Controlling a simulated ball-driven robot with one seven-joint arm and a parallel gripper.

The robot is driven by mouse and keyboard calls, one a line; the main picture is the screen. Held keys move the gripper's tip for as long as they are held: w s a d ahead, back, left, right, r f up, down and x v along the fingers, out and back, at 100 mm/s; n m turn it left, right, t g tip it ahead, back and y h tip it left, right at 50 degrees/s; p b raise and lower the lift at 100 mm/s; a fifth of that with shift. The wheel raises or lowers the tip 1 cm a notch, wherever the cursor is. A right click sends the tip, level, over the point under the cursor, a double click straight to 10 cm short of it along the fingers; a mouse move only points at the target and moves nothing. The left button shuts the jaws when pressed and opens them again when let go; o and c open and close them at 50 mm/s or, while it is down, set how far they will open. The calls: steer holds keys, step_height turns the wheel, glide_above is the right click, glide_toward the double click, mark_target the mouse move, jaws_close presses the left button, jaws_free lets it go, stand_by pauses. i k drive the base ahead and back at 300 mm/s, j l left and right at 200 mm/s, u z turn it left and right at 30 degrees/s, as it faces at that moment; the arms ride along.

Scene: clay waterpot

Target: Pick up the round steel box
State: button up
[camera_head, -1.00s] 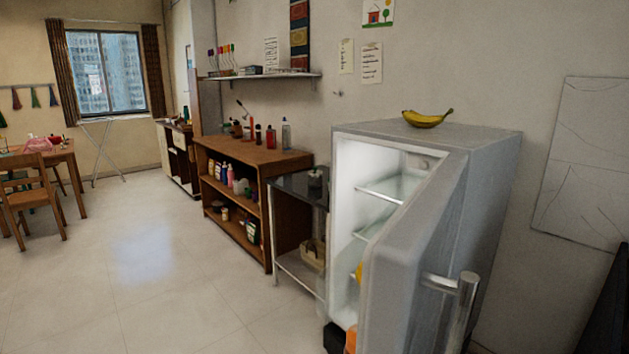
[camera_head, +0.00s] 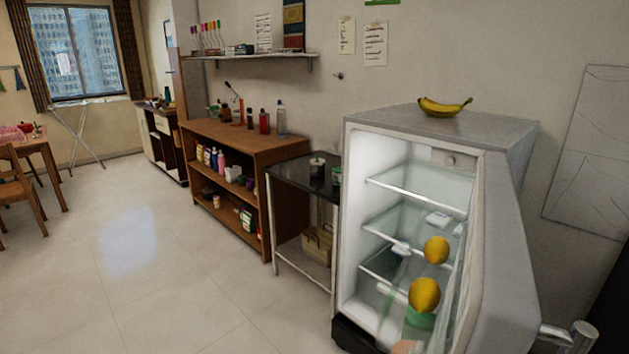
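I cannot make out a round steel box for certain in the head view. A small dark round container (camera_head: 317,166) stands on a black-topped side table, but it is too small to tell what it is made of. My gripper is not in view.
An open grey fridge (camera_head: 371,200) stands at right; its door, with a steel handle (camera_head: 570,335), swings toward the front right. Yellow fruits (camera_head: 425,294) show inside. Bananas (camera_head: 444,106) lie on top. A wooden shelf unit (camera_head: 250,152) lines the wall. The floor (camera_head: 150,260) at left is clear.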

mark_target(314, 170)
steer(key=i+j, duration=0.15)
steer(key=j, duration=0.25)
steer(key=i+j, duration=0.2)
steer(key=j, duration=0.2)
steer(key=i+j, duration=0.15)
steer(key=j, duration=0.25)
steer(key=i+j+u, duration=0.1)
steer(key=j, duration=0.3)
steer(key=i+j, duration=0.45)
steer(key=j, duration=0.3)
steer(key=i+j+u, duration=0.1)
steer(key=i+j, duration=0.55)
steer(key=j, duration=0.15)
steer(key=i+j+u, duration=0.1)
steer(key=i+j, duration=0.55)
steer(key=i+l, duration=0.15)
steer(key=i, duration=0.35)
steer(key=i+l+u, duration=0.1)
steer(key=i, duration=0.45)
